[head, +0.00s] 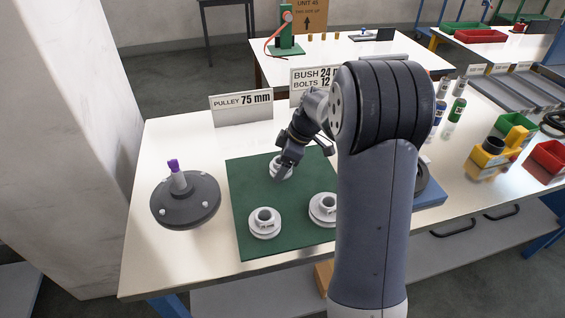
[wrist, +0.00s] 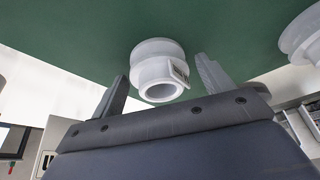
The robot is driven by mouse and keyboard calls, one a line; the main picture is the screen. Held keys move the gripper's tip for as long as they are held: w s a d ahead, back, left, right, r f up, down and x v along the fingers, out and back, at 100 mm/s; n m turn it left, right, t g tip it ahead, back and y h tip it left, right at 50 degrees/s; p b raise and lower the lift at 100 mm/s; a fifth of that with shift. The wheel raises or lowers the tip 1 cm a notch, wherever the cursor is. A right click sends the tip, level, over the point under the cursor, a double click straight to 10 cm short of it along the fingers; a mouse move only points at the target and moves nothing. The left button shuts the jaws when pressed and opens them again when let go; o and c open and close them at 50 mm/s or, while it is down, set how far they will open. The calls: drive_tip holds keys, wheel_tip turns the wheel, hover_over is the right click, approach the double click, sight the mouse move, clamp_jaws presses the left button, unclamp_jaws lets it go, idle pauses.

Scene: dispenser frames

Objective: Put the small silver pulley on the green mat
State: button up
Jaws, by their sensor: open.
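The green mat (head: 258,190) lies on the white table and also fills the top of the wrist view (wrist: 75,30). Three silver-white pulleys are on it in the head view: one at the front left (head: 265,222), one at the right (head: 322,209), partly hidden by my arm, and one at the back (head: 280,170), partly hidden by my gripper (head: 284,165). In the wrist view a small silver pulley (wrist: 158,52) with a label sits on the mat between the fingers of my open gripper (wrist: 161,69). Another pulley (wrist: 303,35) shows at the right edge.
A dark round plate (head: 185,205) with a purple-tipped post stands left of the mat. A "PULLEY 75 mm" sign (head: 241,107) and a bush and bolts sign (head: 312,77) stand behind. Bottles (head: 457,109), a yellow holder (head: 495,155) and a red bin (head: 547,160) are at right.

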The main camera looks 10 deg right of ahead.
drive_tip(key=shift+r, duration=0.25)
drive_tip(key=v, duration=1.2)
